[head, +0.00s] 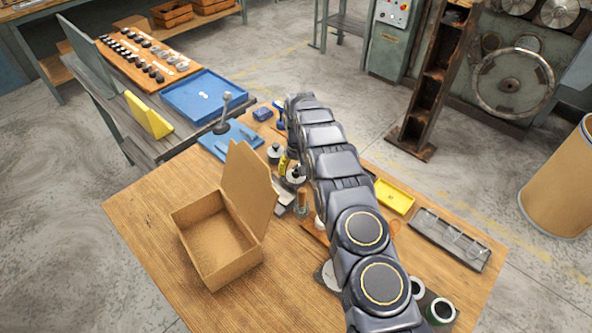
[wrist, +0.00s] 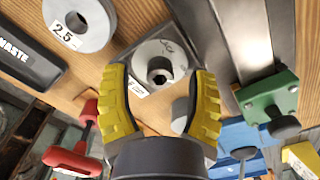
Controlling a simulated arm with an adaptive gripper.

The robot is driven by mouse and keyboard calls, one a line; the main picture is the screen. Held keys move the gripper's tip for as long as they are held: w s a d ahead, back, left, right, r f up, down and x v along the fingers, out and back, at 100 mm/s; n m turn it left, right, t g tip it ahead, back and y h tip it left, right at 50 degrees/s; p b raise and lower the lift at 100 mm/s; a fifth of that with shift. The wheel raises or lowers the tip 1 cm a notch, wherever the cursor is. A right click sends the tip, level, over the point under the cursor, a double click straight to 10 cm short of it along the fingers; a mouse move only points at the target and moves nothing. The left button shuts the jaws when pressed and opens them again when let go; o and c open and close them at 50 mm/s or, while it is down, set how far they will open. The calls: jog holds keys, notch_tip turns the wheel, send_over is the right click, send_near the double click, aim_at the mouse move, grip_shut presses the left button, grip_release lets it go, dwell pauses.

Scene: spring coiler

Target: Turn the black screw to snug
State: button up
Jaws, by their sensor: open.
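In the wrist view, a grey round piece with a dark socket-like centre (wrist: 160,70) sits on a square metal plate (wrist: 140,52) with a handwritten mark. It may be the black screw, but I cannot tell for certain. My gripper (wrist: 161,80) is open, with ridged yellow fingers on either side of this round piece in the picture. Nothing is visibly held. I cannot tell how far the fingertips are above it. In the head view, my arm hides the gripper and most of the work spot.
In the wrist view, a ring labelled 2.5 (wrist: 80,22), a red-handled tool (wrist: 82,150), a green block with a dark knob (wrist: 268,98) and a metal bar (wrist: 255,40) are close around. In the head view, an open cardboard box (head: 205,243) stands on the wooden table (head: 135,215).

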notch_tip(320, 180, up, 12)
jog(key=shift+f, duration=0.2)
dwell(0.4)
